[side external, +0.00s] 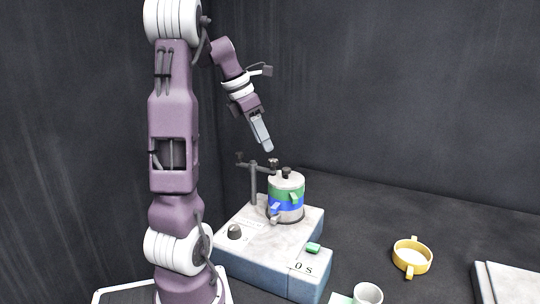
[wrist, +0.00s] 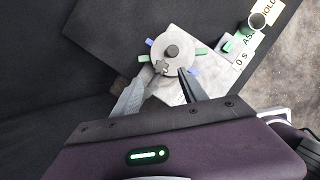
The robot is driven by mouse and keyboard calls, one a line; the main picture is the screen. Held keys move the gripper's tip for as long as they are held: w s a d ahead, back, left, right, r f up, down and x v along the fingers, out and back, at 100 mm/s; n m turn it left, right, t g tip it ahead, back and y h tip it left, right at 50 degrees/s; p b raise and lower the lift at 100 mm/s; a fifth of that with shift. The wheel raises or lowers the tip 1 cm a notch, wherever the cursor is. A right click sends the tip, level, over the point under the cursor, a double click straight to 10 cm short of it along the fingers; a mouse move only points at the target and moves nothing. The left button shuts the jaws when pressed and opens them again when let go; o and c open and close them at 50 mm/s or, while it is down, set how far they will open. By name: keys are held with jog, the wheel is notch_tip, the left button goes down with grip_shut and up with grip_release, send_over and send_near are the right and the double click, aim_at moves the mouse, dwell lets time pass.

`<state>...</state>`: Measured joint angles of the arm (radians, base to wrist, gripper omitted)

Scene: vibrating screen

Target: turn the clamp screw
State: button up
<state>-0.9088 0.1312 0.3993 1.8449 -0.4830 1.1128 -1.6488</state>
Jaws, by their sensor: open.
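The clamp screw (side external: 273,162) is a small dark knob on the clamp arm, which reaches from a dark post over the sieve stack. In the wrist view the clamp screw (wrist: 162,67) looks star-shaped and lies between my fingertips in the picture. My gripper (side external: 268,150) is open and empty, pointing down, a little above the screw and apart from it in the side view. It also shows in the wrist view (wrist: 163,75). The sieve stack (side external: 287,195) has green and blue bands and a grey lid with a dark round knob (wrist: 172,51).
The shaker base (side external: 270,268) has a dark dial (side external: 235,232), a green button (side external: 313,248) and a "0 s" panel. A yellow two-handled pan (side external: 411,268) and a white cup (side external: 368,296) stand to the right. A pale slab (side external: 510,285) lies far right. Dark walls stand behind.

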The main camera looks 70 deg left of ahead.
aim_at(272, 159)
jog(key=x, duration=0.5)
jog(key=shift+w+d+f, duration=0.1)
jog(key=shift+f, duration=0.2)
grip_shut()
jog(key=shift+m, duration=0.3)
